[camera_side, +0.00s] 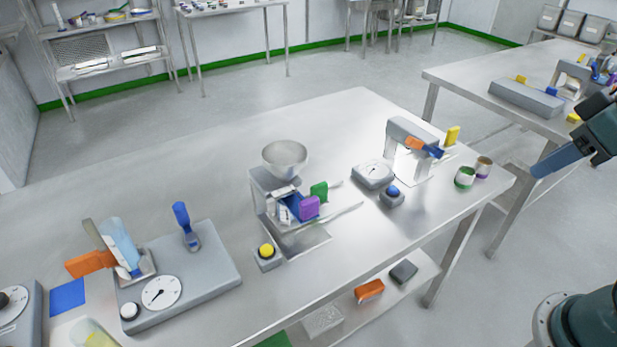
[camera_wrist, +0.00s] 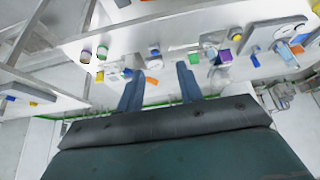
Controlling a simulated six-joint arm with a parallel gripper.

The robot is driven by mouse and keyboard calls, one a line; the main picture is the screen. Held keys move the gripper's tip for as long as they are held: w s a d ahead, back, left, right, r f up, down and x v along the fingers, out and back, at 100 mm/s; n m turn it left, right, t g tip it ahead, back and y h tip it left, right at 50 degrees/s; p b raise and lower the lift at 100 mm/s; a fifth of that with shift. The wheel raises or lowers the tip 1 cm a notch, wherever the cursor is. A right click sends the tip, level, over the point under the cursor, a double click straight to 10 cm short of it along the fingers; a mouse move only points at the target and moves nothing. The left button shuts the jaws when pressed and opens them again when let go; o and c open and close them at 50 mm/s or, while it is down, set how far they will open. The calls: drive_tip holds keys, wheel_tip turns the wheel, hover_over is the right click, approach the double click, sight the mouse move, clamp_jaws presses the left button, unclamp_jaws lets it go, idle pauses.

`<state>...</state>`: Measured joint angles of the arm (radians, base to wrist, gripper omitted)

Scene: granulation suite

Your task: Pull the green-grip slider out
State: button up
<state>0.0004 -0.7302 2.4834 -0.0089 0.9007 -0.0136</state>
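The green grip (camera_side: 319,191) sits at the side of a small metal hopper device (camera_side: 262,190) on the middle table, just behind and right of a purple grip (camera_side: 309,208). A metal rail extends to the right beside each grip. In the wrist view the green grip (camera_wrist: 194,58) is small, above the right fingertip, with the purple grip (camera_wrist: 225,56) to its right. How far its slider sits in the device is too small to tell. My gripper (camera_side: 538,172) is at the far right, beyond the table's end and well away from the grips. In the wrist view its fingers (camera_wrist: 160,75) are apart and empty.
Right of the hopper device stand a dial scale (camera_side: 373,175), a blue-button box (camera_side: 392,196), an arch press (camera_side: 408,130) and two small cups (camera_side: 465,178). A yellow-button box (camera_side: 267,257) stands in front. A second table (camera_side: 450,75) is at the back right.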

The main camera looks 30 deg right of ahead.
drive_tip(key=w+a+r+n+g+y, duration=0.1)
drive_tip(key=w+n, duration=0.1)
drive_tip(key=w, duration=0.3)
drive_tip(key=w+a+r+n, duration=0.2)
drive_tip(key=w, duration=0.3)
drive_tip(key=n+g+y, duration=0.4)
drive_tip(key=n+g, duration=0.1)
drive_tip(key=n, duration=0.9)
hover_over(320, 184)
drive_tip(key=d, duration=0.4)
wheel_tip(320, 184, down, 20)
drive_tip(key=shift+d+r, duration=0.15)
drive_tip(key=shift+r, duration=0.05)
drive_tip(key=shift+f, duration=0.15)
drive_tip(key=shift+h, duration=0.3)
drive_tip(key=x, duration=1.3)
drive_tip(key=shift+w+a+f, duration=0.15)
drive_tip(key=shift+a+f, duration=0.05)
clamp_jaws()
